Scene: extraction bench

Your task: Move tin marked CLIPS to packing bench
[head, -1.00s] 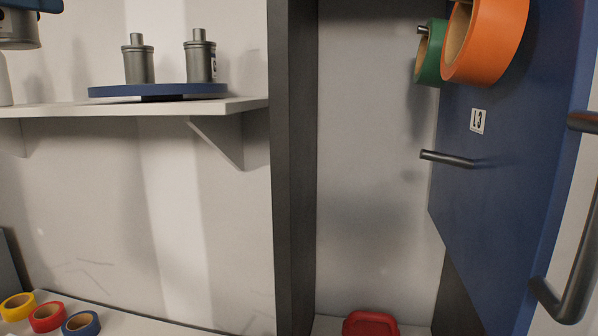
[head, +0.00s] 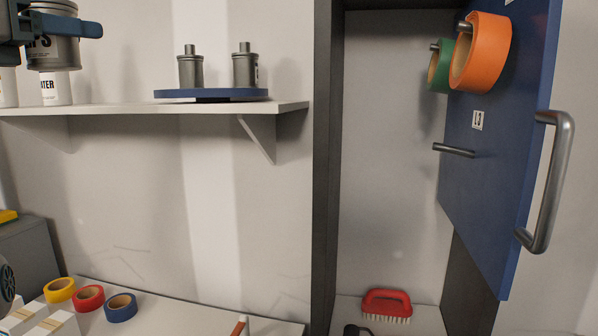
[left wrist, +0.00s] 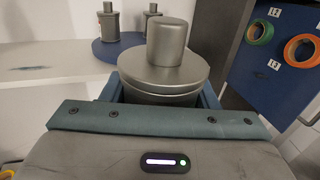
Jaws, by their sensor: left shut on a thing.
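A grey metal tin (head: 54,52) with a lid knob is at the upper left in the head view. Only the end of its label shows, reading "PS", which fits CLIPS. My left gripper (head: 68,27) is shut around it, with blue fingers, and holds it up in front of the shelf. In the left wrist view the tin (left wrist: 165,78) stands upright between the jaws (left wrist: 163,97), its lid and knob toward the camera. My right gripper is out of view. I cannot tell whether the white bench top (head: 190,325) low in the head view is the packing bench.
The shelf (head: 150,110) holds a blue turntable (head: 210,94) with two grey tins (head: 190,70) and a white container marked "...ATER" (head: 55,88). A blue cabinet door (head: 490,150) stands open, with tape rolls on pegs. Tape rolls (head: 88,297) and a red brush (head: 386,303) lie lower.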

